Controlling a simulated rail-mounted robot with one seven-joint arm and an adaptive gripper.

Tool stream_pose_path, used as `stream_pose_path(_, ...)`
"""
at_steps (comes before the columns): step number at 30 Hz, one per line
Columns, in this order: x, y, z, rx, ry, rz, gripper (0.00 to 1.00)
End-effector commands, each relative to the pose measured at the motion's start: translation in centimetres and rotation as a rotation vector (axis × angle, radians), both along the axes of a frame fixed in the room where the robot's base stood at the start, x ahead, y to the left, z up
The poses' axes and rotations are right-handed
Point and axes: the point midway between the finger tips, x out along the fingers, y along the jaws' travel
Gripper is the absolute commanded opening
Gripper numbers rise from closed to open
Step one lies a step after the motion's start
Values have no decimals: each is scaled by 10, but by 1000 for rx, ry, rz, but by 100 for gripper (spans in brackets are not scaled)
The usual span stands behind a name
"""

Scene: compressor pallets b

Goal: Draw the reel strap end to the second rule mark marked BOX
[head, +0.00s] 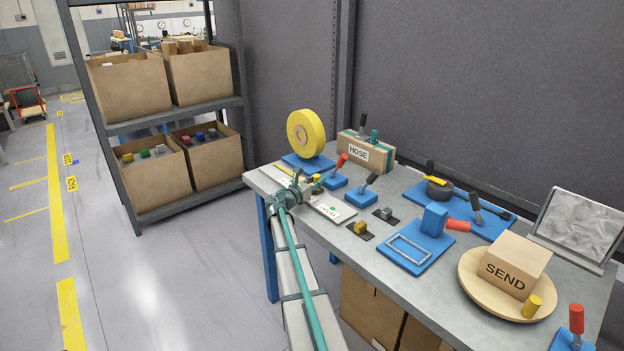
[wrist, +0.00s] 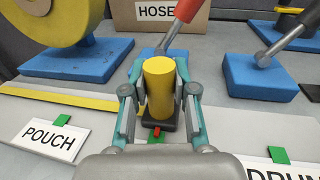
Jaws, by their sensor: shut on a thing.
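The strap end is a yellow round knob (wrist: 158,85) on a dark block with a small red pointer, in the wrist view. My gripper (wrist: 160,92) is shut around the knob, a finger on each side; in the head view my gripper (head: 303,183) is at the bench's left end. The yellow strap (wrist: 60,95) runs from the left to the block. The yellow reel (head: 304,134) stands on a blue base behind. The POUCH card (wrist: 48,138) is left of my gripper and the DRUM card (wrist: 280,165) right, each with a green mark. No BOX label is visible; my gripper covers the middle.
A red-handled lever on a blue base (head: 335,180) is just behind my gripper. The HOSE box (head: 365,152) stands farther back. Other blue fixtures and a SEND box (head: 512,265) on a round wooden plate occupy the bench's right part.

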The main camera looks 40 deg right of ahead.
Motion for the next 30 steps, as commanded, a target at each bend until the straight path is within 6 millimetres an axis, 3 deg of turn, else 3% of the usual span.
stream_pose_path(9, -1, 0, -1, 1, -1, 0, 0)
stream_pose_path(10, -1, 0, -1, 1, -1, 0, 32)
stream_pose_path(14, 0, 0, 0, 1, 0, 0, 54)
stream_pose_path(25, -1, 3, 0, 0, 0, 1, 54)
stream_pose_path(30, -4, 21, 0, 0, 0, 3, 54)
